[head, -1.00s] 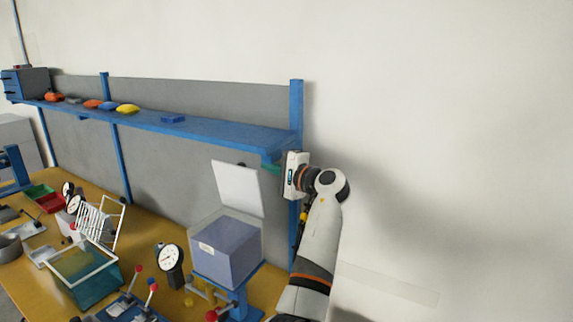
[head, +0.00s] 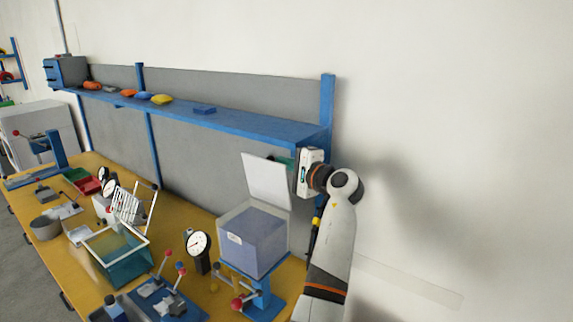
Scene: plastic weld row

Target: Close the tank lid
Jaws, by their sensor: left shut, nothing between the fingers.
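The tank (head: 252,245) is a box with clear walls and a grey-violet inside, on a blue stand at the right end of the bench. Its white lid (head: 266,181) stands open, nearly upright and tilted back from the rear edge. My left gripper (head: 284,162) is behind the lid's upper right part, with its green fingers pointing left and partly hidden by the lid. The fingers are shut and empty. I cannot tell whether they touch the lid. My right gripper is not in view.
A blue shelf (head: 230,122) with a blue post (head: 327,100) runs just behind and above the gripper. A dial gauge (head: 199,245) stands left of the tank. A teal open tank (head: 120,265) and a white wire rack (head: 127,206) are further left. The wall is at the right.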

